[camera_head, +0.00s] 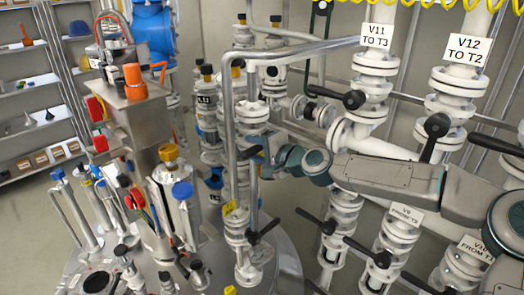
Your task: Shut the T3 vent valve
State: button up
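No label that I can read names the T3 vent valve, so I cannot tell which valve it is. My arm reaches in from the right edge, and its end, my gripper (262,163), is at the upright grey pipes over the steel vessel top. The pipes and the wrist partly hide the gripper, and its fingers are too small to tell open from shut. Just below it, a white flanged valve (248,240) with a black lever handle (262,232) stands on the vessel top. Whether the gripper touches any valve handle is unclear.
A valve labelled V11 TO T3 (370,62) and one labelled V12 TO T2 (455,100) stand behind my arm. A valve labelled V9 FROM T3 (398,235) is below it. Crowded fittings (165,200) fill the left. Shelves (35,90) stand at the far left.

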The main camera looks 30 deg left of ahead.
jog(key=b+v, duration=0.2)
jog(key=v, duration=1.1)
jog(key=shift+d+r+b, duration=0.15)
jog(key=shift+d+b, duration=0.2)
jog(key=shift+b, duration=0.05)
jog(key=shift+s, duration=0.1)
